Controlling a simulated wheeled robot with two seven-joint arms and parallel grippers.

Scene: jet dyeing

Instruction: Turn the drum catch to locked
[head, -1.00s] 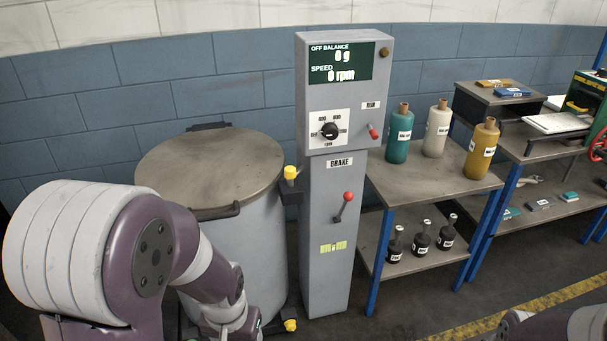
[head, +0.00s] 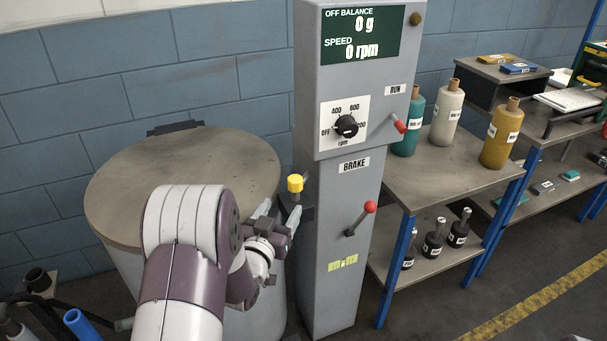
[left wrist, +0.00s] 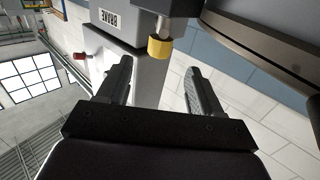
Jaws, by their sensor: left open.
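The drum catch shows as a yellow knob (head: 295,183) on a dark bracket, between the lidded drum (head: 190,175) and the grey control column (head: 335,200). In the left wrist view the yellow knob (left wrist: 159,48) lies ahead of and between my fingers, apart from them. My left gripper (head: 280,213) is open and empty, just below and left of the knob; it also shows in the left wrist view (left wrist: 160,85). The drum lid is closed. I cannot read a locked mark on the catch. My right gripper is not in view.
The column carries a display (head: 362,35) reading 0 g and 0 rpm, a speed dial (head: 346,126), a red RUN switch (head: 398,123) and a red-knobbed brake lever (head: 362,218). A bench (head: 465,178) with bottles stands to the right. Blue tubing (head: 82,325) lies at lower left.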

